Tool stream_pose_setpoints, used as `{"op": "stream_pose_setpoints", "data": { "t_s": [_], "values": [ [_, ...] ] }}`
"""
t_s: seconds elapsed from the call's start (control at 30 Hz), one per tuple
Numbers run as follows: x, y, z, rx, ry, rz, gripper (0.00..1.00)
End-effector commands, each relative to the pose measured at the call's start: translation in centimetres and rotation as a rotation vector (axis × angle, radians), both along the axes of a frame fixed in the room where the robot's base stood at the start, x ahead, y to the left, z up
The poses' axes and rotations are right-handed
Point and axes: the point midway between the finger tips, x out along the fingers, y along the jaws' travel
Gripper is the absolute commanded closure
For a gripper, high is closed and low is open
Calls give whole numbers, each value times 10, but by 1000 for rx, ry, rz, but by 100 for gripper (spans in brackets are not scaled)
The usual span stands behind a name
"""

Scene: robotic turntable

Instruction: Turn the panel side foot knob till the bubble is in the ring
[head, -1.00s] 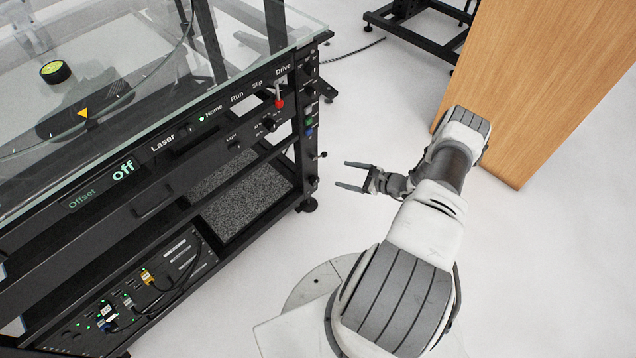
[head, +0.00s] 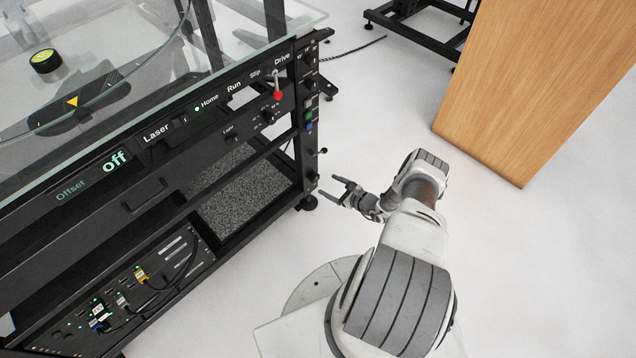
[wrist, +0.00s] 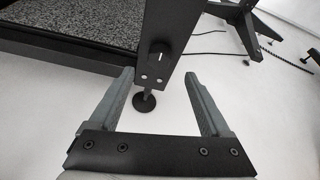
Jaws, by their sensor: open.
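The panel side foot (head: 307,203) is a black levelling foot under the near corner post of the rack. In the wrist view its round pad (wrist: 145,102) stands on the floor, with a dark knob bearing a white mark (wrist: 160,55) on the post above it. My gripper (head: 333,190) is open and empty, just right of the post. In the wrist view its fingers (wrist: 161,78) reach forward on either side of the foot, not closed on anything. The bubble level (head: 45,61), a yellow-green disc with a black rim, sits at the upper left. Its bubble is too small to place.
The black rack's front panel (head: 180,125) carries switches, a red-tipped lever (head: 278,95) and a display reading "off". A wooden panel (head: 525,90) stands at the right. Clear white floor lies between the rack and the wooden panel.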

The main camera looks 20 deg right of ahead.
Motion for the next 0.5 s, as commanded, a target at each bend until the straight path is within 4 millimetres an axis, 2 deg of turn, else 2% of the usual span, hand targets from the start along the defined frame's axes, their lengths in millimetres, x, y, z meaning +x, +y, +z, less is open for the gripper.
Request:
{"op": "stream_pose_setpoints", "data": {
  "t_s": [0.03,0.2,0.33,0.5],
  "values": [
    [10,5,-9,0,-2,3,19],
    [38,15,-21,-2,-1,3,19],
    [53,20,-26,-1,-1,3,19],
    [62,23,-27,-1,0,0,19]
  ]
}}
